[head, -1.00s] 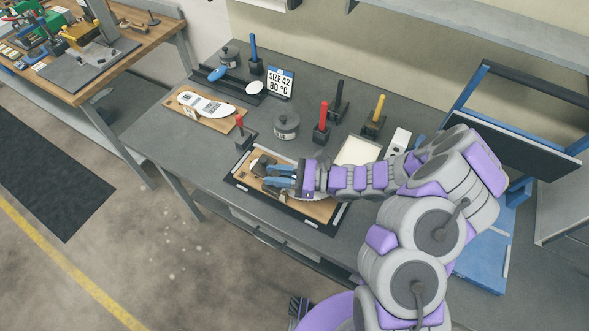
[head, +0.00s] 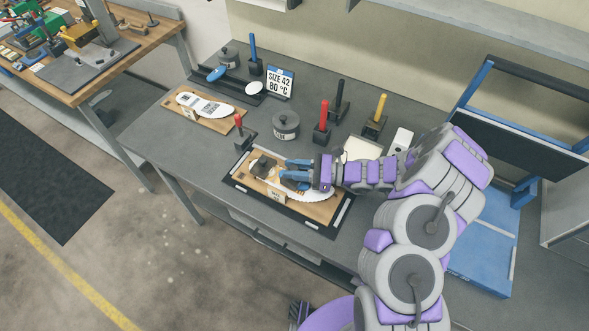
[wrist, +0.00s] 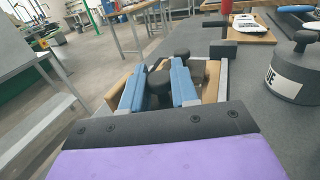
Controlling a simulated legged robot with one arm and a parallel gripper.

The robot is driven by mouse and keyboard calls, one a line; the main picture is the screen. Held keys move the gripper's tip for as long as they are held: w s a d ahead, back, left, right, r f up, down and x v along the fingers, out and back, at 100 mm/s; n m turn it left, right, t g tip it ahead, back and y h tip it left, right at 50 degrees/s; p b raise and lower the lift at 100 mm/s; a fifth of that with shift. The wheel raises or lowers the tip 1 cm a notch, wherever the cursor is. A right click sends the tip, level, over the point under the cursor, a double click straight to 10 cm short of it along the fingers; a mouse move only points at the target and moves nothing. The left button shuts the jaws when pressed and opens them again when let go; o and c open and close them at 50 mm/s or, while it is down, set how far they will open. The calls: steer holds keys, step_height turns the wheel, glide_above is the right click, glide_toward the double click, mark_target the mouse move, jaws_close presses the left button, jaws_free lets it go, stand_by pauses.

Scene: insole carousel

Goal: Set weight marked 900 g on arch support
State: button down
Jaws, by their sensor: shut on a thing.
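My gripper (head: 291,171) is over the wooden board at the front of the bench, its blue fingers pointing left. In the wrist view my gripper (wrist: 158,82) has its fingers around a dark round knob (wrist: 160,84). What the knob belongs to is mostly hidden, and I see no 900 g mark. A white insole (head: 318,195) lies on the board (head: 320,212), partly under my gripper. I cannot make out the arch support.
A grey knobbed weight (head: 286,126) stands behind the board; another weight (head: 228,58) is at the back left. Red (head: 323,122), black (head: 338,100) and yellow (head: 376,116) handles stand upright nearby. A second board (head: 205,116) holds another insole. The bench's left front is clear.

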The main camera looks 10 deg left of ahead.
steer(key=c, duration=0.9)
jaws_free()
steer(key=shift+a, duration=0.3)
steer(key=shift+o, duration=0.2)
steer(key=shift+d, duration=0.25)
steer(key=d+p, duration=0.1)
steer(key=d, duration=0.7)
steer(key=d+p, duration=0.1)
steer(key=d, duration=0.3)
steer(key=shift+w+p, duration=0.3)
steer(key=shift+a, duration=0.1)
